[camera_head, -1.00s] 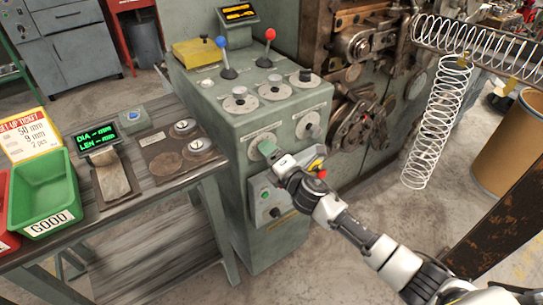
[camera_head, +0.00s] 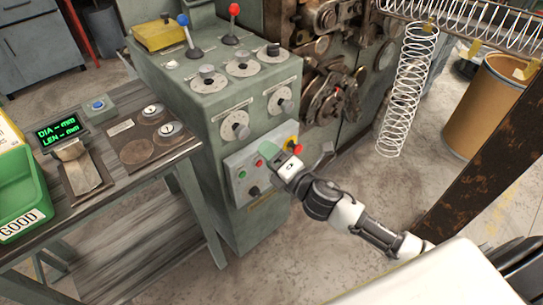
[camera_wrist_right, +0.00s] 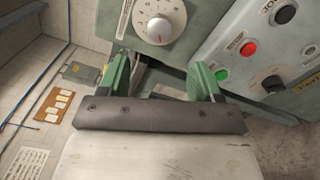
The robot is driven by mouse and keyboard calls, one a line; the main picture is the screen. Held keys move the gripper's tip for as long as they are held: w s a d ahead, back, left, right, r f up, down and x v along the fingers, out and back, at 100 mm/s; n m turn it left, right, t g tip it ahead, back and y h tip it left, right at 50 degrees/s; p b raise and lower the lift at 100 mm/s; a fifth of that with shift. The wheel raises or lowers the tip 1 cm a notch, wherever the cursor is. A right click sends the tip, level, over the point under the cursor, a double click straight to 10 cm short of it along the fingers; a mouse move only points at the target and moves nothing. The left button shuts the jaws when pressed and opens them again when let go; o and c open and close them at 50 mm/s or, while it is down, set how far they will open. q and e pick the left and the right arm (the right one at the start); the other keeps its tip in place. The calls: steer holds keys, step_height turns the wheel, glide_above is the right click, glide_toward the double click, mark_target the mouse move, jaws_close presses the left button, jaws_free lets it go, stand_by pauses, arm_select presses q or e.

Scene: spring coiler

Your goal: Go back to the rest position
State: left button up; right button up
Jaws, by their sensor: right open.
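My right gripper (camera_head: 270,148) is open, with green fingertips. In the head view it is in front of the upper part of the button panel (camera_head: 258,174) on the green control cabinet. In the right wrist view its two fingers (camera_wrist_right: 163,80) stand apart with nothing between them. A dial with a knob (camera_wrist_right: 160,28) is beyond the fingers, apart from them. My left gripper is not in view.
A workbench (camera_head: 110,220) stands at left with a green GOOD bin (camera_head: 28,185) and a display (camera_head: 62,131). A hanging spring (camera_head: 408,90), a brown drum (camera_head: 490,105) and a rusty post (camera_head: 490,160) are at right.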

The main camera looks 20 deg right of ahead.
steer(key=s+d+f+m+g+h, duration=0.1)
steer(key=d+f+m+g+h, duration=0.2)
steer(key=f, duration=0.6)
steer(key=s+d+f+m+h, duration=0.15)
steer(key=f+m, duration=0.25)
steer(key=f, duration=0.4)
steer(key=s+d+f+m+g+h, duration=0.1)
steer(key=s+d+f+m+g, duration=0.15)
steer(key=s+f, duration=0.4)
steer(key=s+d+f+m+g, duration=0.1)
steer(key=s+f+m+g, duration=0.2)
steer(key=f, duration=0.7)
steer(key=s+a+f+m+g, duration=0.1)
steer(key=s+f, duration=0.4)
steer(key=s, duration=0.5)
steer(key=s+a+f+m+g, duration=0.1)
steer(key=s+f+m+g, duration=0.3)
steer(key=s, duration=0.7)
steer(key=s+a+f+m+g+p, duration=0.1)
steer(key=s+f+m+g, duration=0.1)
steer(key=s+f+m, duration=0.4)
steer(key=s+f, duration=0.1)
steer(key=s, duration=0.4)
steer(key=shift+a+h, duration=0.15)
steer(key=shift+h, duration=0.2)
steer(key=shift+g, duration=0.25)
